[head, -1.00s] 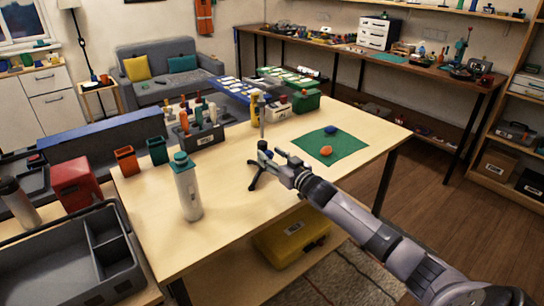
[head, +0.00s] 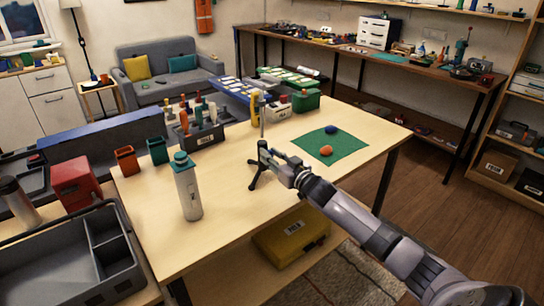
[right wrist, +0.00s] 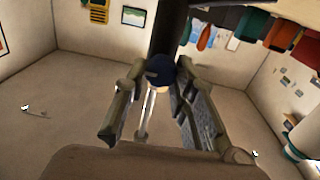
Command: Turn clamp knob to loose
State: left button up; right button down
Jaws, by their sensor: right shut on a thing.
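A slim stand with a grey pole (head: 262,118) and a black three-legged base (head: 254,184) stands upright on the pale wooden table. My right gripper (head: 270,157) reaches in from the right to the pole's lower part. In the right wrist view, a dark blue round clamp knob (right wrist: 159,68) lies between the two fingers of this gripper (right wrist: 157,84), which is shut on it. A dark bar (right wrist: 171,25) runs up behind the knob. In the head view the knob is hidden or too small to make out. My left gripper is not in view.
A white bottle with a teal cap (head: 187,187) stands left of the stand. A green mat (head: 346,146) with an orange and a blue lump lies to the right. A tool holder (head: 198,135) stands behind left. The table's front edge is clear.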

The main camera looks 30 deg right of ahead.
jog(key=shift+n, duration=0.3)
jog(key=shift+a+f+n, duration=0.15)
jog(key=shift+n, duration=4.2)
jog(key=shift+a+f+n, duration=0.1)
jog(key=shift+n, duration=4.25)
jog(key=c, duration=1.3)
grip_release()
